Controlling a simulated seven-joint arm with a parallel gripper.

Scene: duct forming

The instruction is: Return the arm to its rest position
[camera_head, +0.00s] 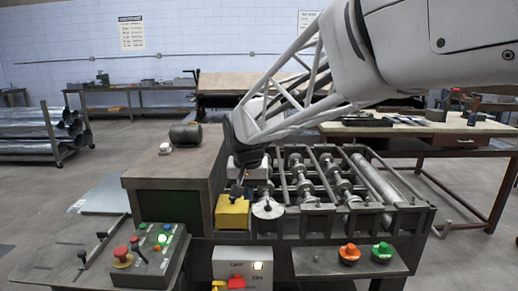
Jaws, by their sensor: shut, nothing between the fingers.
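My white arm reaches in from the upper right of the head view. Its lattice forearm slopes down to the left. My gripper (238,190) is at the arm's lower end, just above a yellow block (232,213) on the left end of the roller machine (310,225). The fingers are small and dark here and look shut and empty. I cannot tell whether they touch the yellow block. The forearm hides part of the machine's back and the wall behind.
A control panel (148,255) with coloured buttons stands at the front left. Orange and green buttons (382,250) sit on a front shelf at right. Machine rollers (370,180) lie right of my gripper. A wooden table (420,128) stands at the back right, and a pipe rack (45,135) at the left.

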